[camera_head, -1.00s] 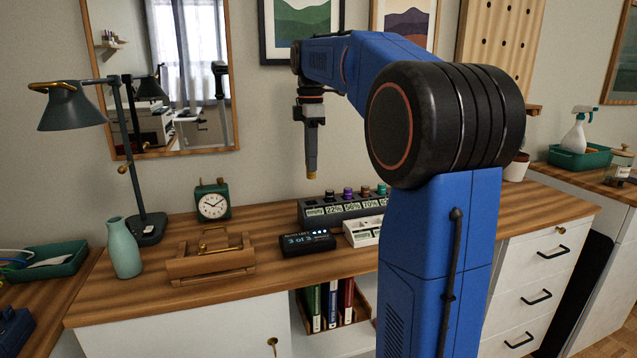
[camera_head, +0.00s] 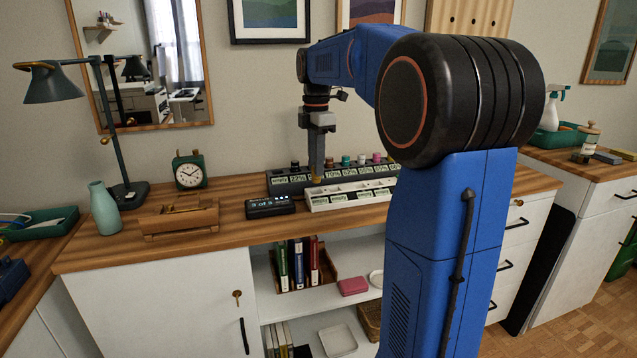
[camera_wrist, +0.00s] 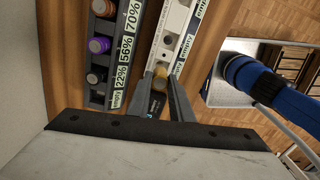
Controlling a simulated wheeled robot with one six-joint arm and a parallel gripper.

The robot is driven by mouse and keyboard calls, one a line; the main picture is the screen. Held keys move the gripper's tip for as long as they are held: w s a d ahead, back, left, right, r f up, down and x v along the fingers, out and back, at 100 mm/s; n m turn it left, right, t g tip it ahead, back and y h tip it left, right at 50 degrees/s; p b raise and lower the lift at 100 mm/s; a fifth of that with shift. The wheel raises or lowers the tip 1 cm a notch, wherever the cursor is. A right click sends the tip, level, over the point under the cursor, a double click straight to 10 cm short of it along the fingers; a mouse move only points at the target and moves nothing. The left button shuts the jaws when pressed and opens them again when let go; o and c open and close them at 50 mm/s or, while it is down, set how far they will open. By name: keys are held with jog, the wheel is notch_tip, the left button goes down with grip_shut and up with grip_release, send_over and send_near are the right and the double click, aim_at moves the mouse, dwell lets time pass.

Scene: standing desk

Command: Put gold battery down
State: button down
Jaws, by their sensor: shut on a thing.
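My gripper (camera_head: 317,168) points down over the left part of the white slotted tray (camera_head: 322,204). It is shut on the gold battery (camera_head: 316,179), whose gold end shows below the fingertips. In the wrist view the battery (camera_wrist: 161,73) shows between the two fingers, over the near end of the white tray (camera_wrist: 172,32). The tray has labels reading "empty". I cannot tell whether the battery's lower end touches the tray or is inside a slot.
Behind the white tray is a dark charger (camera_head: 283,186) with percentage displays and several coloured batteries. A small black display box (camera_head: 270,207) stands to the left. Further left are a wooden caddy (camera_head: 178,220), a green clock (camera_head: 189,171), a vase (camera_head: 103,209) and a lamp (camera_head: 55,84).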

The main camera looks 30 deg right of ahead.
aim_at(316, 182)
jog(key=shift+f, duration=2.45)
jog(key=c, duration=1.6)
grip_release()
jog(key=shift+f, duration=0.1)
notch_tip(316, 182, up, 12)
jog(key=shift+r, duration=0.15)
jog(key=shift+a, duration=0.1)
